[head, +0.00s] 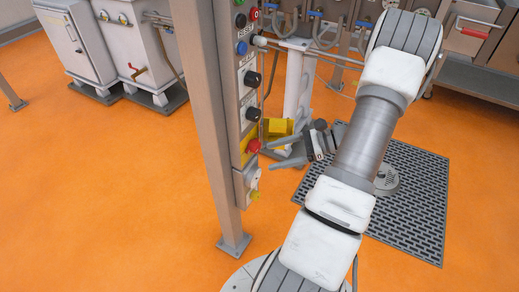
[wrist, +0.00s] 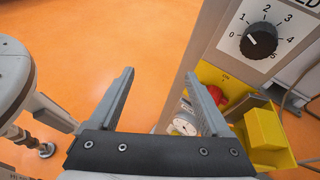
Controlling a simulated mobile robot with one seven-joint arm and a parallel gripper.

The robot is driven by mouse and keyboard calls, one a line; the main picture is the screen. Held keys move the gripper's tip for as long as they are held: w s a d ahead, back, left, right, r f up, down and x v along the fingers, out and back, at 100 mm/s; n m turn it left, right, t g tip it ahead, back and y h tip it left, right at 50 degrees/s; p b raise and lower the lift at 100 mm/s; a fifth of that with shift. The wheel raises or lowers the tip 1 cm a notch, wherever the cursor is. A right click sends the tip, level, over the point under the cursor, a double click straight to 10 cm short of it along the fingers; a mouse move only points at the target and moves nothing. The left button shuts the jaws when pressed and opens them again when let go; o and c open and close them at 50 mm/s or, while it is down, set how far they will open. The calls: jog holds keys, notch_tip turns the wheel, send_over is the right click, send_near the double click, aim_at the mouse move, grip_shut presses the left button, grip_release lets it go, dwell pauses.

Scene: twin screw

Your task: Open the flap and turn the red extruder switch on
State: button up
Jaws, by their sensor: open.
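The red extruder switch (head: 253,146) sits on a yellow plate low on the control panel; it also shows in the wrist view (wrist: 218,97), partly behind my right finger. The yellow flap (head: 278,127) is a box-like cover standing out to the right of the switch, swung open, and the switch is bare. The flap also shows in the wrist view (wrist: 266,130). My gripper (head: 268,156) is open and empty, its fingers pointing at the panel's lower part. In the wrist view my gripper (wrist: 160,76) has its right finger close to the switch; I cannot tell if they touch.
Above the switch are black dials (head: 252,114) and coloured buttons (head: 240,47). A gauge-like white round part (wrist: 186,125) lies below it. A grey post (head: 205,100) stands left of the panel. Orange floor (head: 100,200) is clear at the left; a floor grate (head: 415,190) lies at the right.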

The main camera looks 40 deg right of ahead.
aim_at(259, 148)
jog(key=s+d+f+m+t+h+b, duration=0.2)
jog(key=s+d+f+m+t+h, duration=0.25)
jog(key=d+f+m+t, duration=0.45)
jog(key=shift+g+y, duration=0.25)
jog(key=shift+g, duration=0.15)
jog(key=x, duration=1.6)
jog(key=shift+w+d+f+b, duration=0.15)
jog(key=shift+w+d+b, duration=0.05)
jog(key=shift+d+b, duration=0.15)
grip_shut()
